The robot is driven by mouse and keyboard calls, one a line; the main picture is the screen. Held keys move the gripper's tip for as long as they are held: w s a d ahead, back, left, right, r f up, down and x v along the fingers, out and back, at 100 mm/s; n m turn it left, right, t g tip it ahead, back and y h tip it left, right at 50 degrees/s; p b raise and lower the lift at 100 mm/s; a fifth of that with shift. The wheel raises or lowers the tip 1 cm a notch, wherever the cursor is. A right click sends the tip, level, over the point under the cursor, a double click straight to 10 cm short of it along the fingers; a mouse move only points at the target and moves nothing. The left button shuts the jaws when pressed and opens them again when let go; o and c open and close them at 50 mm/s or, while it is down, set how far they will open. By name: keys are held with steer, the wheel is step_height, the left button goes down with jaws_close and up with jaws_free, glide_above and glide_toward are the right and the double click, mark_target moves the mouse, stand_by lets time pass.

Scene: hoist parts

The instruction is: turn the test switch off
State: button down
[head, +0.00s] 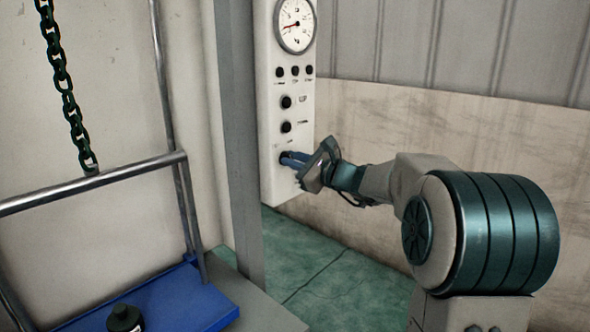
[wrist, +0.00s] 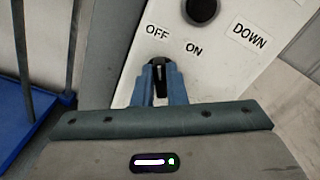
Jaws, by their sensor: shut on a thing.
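The test switch (wrist: 156,68) is a dark knob low on the white control panel, with OFF and ON labels above it in the wrist view. My gripper (wrist: 157,72) has its two blue fingers on either side of the knob and is shut on it. In the head view my gripper (head: 287,159) reaches the lowest knob of the panel (head: 288,187) from the right. The fingers hide most of the knob. The knob's pointer seems to lie between the two labels, but I cannot tell its exact setting.
Above are more dark knobs (head: 286,102), small buttons (head: 294,71) and a round dial gauge (head: 295,25). A grey post (head: 240,130) stands left of the panel. A metal rail (head: 90,182), a hanging chain (head: 72,110) and a blue platform (head: 180,300) with a dark bottle (head: 124,319) are further left.

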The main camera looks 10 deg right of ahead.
stand_by(0.3)
steer(key=c, duration=1.5)
jaws_free()
steer(key=shift+o, duration=0.2)
steer(key=v, duration=1.4)
steer(key=shift+w+r, duration=0.1)
